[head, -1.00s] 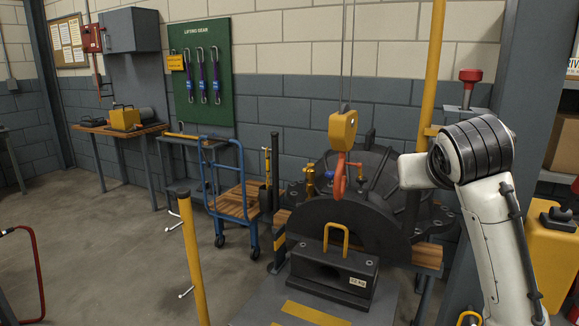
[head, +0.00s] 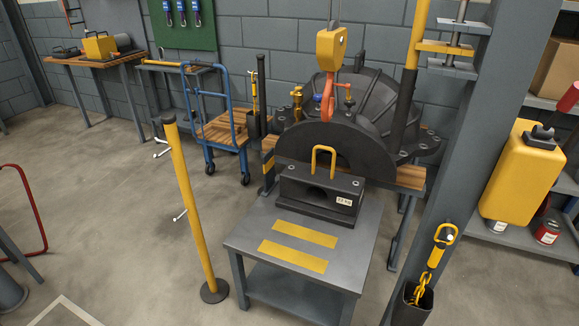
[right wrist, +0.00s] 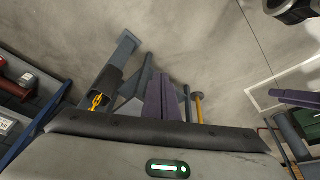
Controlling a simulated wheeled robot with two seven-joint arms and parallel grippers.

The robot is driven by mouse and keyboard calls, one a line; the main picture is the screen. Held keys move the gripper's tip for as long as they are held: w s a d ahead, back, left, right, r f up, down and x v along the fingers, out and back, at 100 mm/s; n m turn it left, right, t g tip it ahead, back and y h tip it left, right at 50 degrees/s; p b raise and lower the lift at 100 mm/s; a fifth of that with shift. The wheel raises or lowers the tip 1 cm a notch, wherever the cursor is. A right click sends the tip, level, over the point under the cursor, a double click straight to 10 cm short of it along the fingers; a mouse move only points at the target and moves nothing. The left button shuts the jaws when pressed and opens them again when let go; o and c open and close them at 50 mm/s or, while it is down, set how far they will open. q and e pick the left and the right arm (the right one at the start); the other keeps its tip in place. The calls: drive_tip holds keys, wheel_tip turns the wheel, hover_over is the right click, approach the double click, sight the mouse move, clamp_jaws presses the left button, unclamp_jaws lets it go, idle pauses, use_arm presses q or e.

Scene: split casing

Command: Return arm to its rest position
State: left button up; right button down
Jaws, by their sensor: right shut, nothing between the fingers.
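In the head view neither of my arms nor grippers shows. In the right wrist view, my right gripper (right wrist: 163,85) shows as dark purple fingers close together beyond the pale wrist housing. The dark casing half (head: 345,145) stands on a wooden-topped bench, partly behind a black block (head: 320,192) with a yellow handle. An orange crane hook (head: 328,92) hangs from a yellow hook block (head: 331,52) close to the casing.
The grey table (head: 345,250) with yellow strips carries the block. A yellow post (head: 188,205) stands left of it. A blue trolley (head: 213,130) is behind. A grey column (head: 500,130), a chain bin (head: 412,305) and a shelf (head: 530,240) are at right.

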drive_tip(key=w+a+f+t+y, duration=0.1)
drive_tip(key=a+f+t, duration=0.1)
drive_tip(key=f, duration=0.4)
drive_tip(key=w+a+f+t+y, duration=0.1)
drive_tip(key=a+f+t, duration=0.1)
drive_tip(key=f, duration=0.4)
drive_tip(key=shift+a+f+t, duration=0.3)
drive_tip(key=shift+a+f, duration=0.1)
drive_tip(key=shift+a, duration=0.2)
